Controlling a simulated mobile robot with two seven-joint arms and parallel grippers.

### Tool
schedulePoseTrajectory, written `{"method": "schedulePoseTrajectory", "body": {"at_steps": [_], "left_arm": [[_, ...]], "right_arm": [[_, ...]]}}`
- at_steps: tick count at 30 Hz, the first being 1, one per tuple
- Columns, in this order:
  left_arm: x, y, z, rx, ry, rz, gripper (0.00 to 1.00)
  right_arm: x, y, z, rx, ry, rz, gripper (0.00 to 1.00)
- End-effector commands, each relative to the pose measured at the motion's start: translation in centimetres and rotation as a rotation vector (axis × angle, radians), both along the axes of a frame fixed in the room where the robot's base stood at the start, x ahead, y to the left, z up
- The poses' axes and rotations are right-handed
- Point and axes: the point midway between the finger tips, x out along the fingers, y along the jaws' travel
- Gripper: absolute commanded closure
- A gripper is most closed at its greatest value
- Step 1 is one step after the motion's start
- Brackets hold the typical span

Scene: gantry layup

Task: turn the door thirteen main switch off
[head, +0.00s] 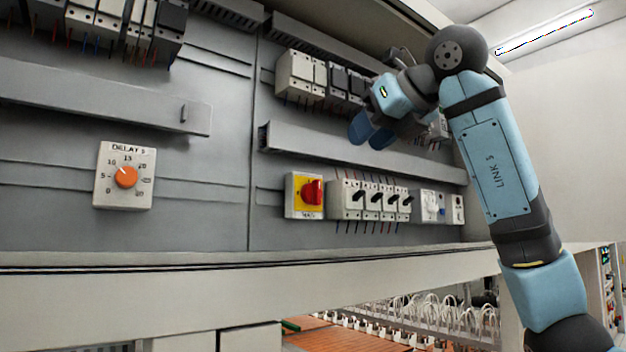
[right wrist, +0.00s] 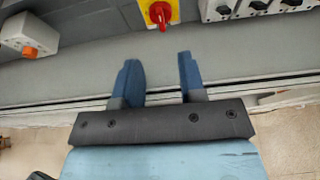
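The main switch (head: 313,192) is a red rotary knob on a yellow plate in a pale housing, low on the right-hand panel. It also shows at the top edge of the right wrist view (right wrist: 160,14), partly cut off, its handle running roughly up and down in that picture. No door number is readable. My right gripper (head: 370,140) is in front of the panel, above and to the right of the switch in the head view. Its two blue fingers (right wrist: 157,68) are apart with nothing between them, and they do not touch the switch. My left gripper is not in view.
A row of breakers with black levers (head: 370,200) stands just right of the switch. A delay dial with an orange knob (head: 125,177) is on the left panel. A grey cable duct (head: 350,148) runs above the switch. A pale ledge (head: 240,290) lies below.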

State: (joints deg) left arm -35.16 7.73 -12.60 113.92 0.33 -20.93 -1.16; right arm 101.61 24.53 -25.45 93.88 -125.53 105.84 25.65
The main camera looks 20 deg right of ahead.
Motion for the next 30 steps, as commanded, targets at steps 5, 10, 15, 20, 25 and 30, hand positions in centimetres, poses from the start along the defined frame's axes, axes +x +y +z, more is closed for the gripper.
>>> {"method": "schedulePoseTrajectory", "body": {"at_steps": [5,10,15,20,25,30], "left_arm": [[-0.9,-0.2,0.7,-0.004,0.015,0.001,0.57],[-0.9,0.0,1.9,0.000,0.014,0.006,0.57],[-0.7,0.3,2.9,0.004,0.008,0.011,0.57],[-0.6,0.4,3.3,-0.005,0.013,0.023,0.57],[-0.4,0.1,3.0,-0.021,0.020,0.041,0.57],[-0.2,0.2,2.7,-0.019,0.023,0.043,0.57]], "right_arm": [[2.9,1.1,-1.1,-0.001,0.006,0.004,0.63],[6.1,2.4,-2.5,-0.001,0.007,0.005,0.63],[8.9,3.3,-3.8,-0.001,0.005,0.004,0.63],[10.6,3.9,-4.6,-0.001,0.004,0.004,0.63],[11.3,4.2,-5.0,-0.001,0.003,0.004,0.63],[11.3,4.2,-5.1,-0.001,0.002,0.004,0.63]]}}
